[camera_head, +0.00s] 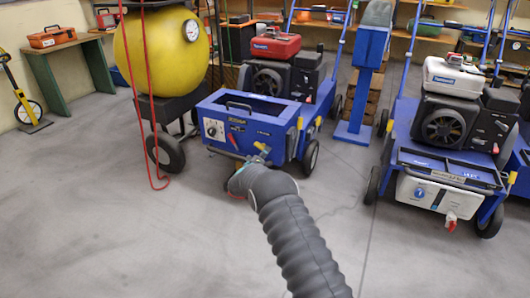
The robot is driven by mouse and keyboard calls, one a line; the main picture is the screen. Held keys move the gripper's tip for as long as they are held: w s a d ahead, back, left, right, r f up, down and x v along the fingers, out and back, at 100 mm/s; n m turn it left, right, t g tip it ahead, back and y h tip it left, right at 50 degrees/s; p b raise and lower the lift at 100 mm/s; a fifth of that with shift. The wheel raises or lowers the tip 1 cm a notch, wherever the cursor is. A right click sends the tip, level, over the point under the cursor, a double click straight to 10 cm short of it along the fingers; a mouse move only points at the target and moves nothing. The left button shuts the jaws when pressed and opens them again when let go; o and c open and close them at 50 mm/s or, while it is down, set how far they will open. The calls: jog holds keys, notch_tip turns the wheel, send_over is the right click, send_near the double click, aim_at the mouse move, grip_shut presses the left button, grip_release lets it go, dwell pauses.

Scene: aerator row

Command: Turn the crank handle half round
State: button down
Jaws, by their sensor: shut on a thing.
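The blue aerator (265,125) stands in the middle, with an open box top and a front panel facing me. My arm, in a grey ribbed sleeve, reaches to its front right corner. My gripper (257,160) is small in the view and partly hidden by the sleeve's bend. It is shut on what looks like the crank handle, a small yellowish part (264,148) at the aerator's front. The fingertips and the crank's angle are too small and covered to tell.
A yellow tank (160,52) on a wheeled stand with red hoses is at left. Another blue aerator (445,165) with a white-topped engine stands at right. A blue post (368,75) is behind. Benches line the back wall. The grey floor in front is clear.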

jog(key=m, duration=0.3)
jog(key=f+m, duration=0.1)
jog(key=m, duration=0.1)
jog(key=shift+w+a+m, duration=0.15)
jog(key=shift+a+m, duration=0.15)
jog(key=shift+a, duration=0.1)
jog(key=m, duration=0.4)
jog(key=shift+w+a+f, duration=0.15)
jog(key=shift+a+f, duration=0.05)
jog(key=shift+a, duration=0.2)
jog(key=shift+w+a+m, duration=0.1)
jog(key=shift+a+m, duration=0.15)
jog(key=shift+m, duration=1.05)
jog(key=c, duration=1.2)
grip_release()
jog(key=v, duration=1.2)
